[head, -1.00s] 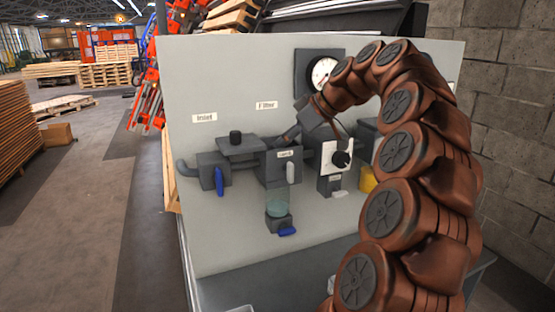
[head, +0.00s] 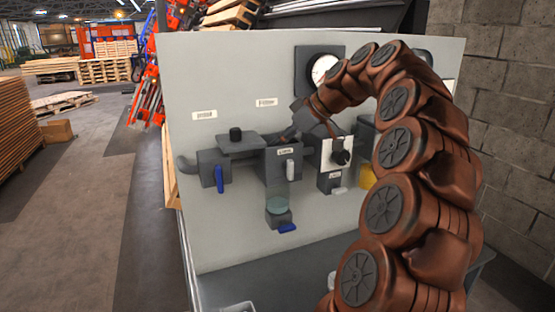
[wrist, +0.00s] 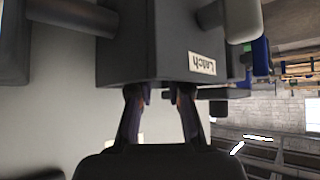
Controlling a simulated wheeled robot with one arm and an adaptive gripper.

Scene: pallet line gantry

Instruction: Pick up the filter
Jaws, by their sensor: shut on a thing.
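A dark grey housing with a "Latch" label (head: 283,165) is mounted on the panel below the "Filter" label. Its labelled face (wrist: 172,45) fills the upper middle of the wrist view. My gripper (head: 289,136) is at the top of this housing in the head view. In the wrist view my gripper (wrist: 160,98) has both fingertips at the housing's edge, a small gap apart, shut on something. The filter is hidden at the housing, so its shape and how far it is in cannot be seen.
A white switch plate (head: 335,155) stands close right.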

